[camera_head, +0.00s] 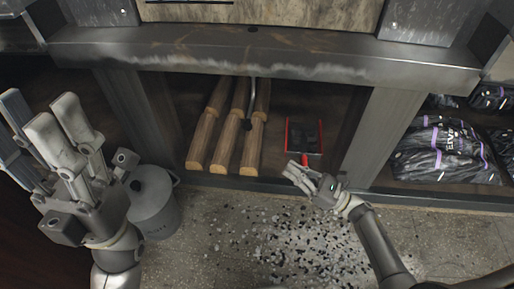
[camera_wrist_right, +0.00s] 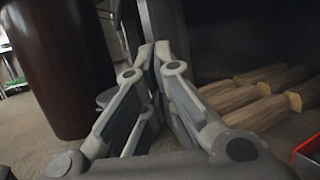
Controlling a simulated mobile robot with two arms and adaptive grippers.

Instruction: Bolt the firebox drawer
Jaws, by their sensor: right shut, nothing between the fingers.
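I cannot clearly pick out the firebox drawer or its bolt. The worn steel front beam (camera_head: 270,58) of the grill crosses the upper head view, with a small dark spot near its middle. A thin rod with a dark end (camera_head: 248,124) hangs below the beam, in front of the logs. My right gripper (camera_head: 291,168) is shut and empty, low in front of the shelf. In the right wrist view its fingertips (camera_wrist_right: 162,52) meet with nothing between them. My left gripper (camera_head: 50,110) is at the left, raised, with its fingers apart and empty.
Several logs (camera_head: 228,142) and a red-edged pan (camera_head: 290,137) with dark lumps lie on the shelf, the pan close to my right gripper. Bagged charcoal (camera_head: 440,150) is at right. A grey lidded pot (camera_head: 153,197) stands on the floor, with black bits scattered nearby.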

